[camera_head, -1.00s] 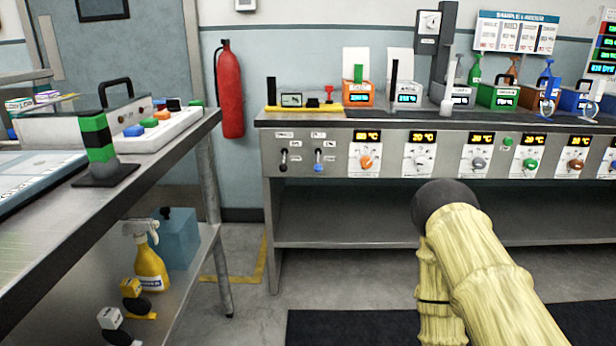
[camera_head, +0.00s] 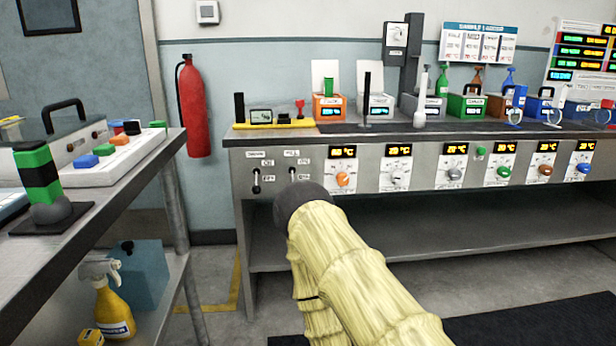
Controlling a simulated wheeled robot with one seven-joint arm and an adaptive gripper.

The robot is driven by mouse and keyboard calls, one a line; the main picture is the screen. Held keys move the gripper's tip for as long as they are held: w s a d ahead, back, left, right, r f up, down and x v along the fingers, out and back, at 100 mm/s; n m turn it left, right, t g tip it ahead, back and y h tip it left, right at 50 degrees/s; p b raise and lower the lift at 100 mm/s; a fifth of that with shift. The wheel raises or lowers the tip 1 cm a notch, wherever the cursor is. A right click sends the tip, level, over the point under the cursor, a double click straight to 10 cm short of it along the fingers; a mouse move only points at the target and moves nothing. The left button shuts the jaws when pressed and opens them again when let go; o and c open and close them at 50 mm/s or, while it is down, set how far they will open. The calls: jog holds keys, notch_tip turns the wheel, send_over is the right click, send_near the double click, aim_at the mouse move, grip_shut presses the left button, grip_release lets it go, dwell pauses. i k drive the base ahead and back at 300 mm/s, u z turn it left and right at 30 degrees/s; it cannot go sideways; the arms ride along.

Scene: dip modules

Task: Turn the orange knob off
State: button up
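The orange knob (camera_head: 343,179) is on the front panel of the long bench, on a white plate under a lit temperature display (camera_head: 343,152). The display's digits are too small to read surely. The knob's exact pointer direction is also too small to tell. My arm, in a pale yellow sleeve with a dark rounded joint, rises from the lower right and ends in the picture just below and left of the knob. It does not cover the knob. My gripper is not visible; I cannot tell where it is relative to the knob.
Right of it are a white knob (camera_head: 397,178), a grey knob (camera_head: 455,174) and a green knob (camera_head: 503,172). Two small levers (camera_head: 256,188) are at the left. A side table (camera_head: 95,215) stands close on the left. A red fire extinguisher (camera_head: 193,105) hangs on the wall. Floor between is clear.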

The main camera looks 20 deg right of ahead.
aim_at(343, 179)
jog(key=i, duration=0.55)
jog(key=z, duration=0.75)
jog(key=i, duration=0.4)
jog(key=z, duration=0.5)
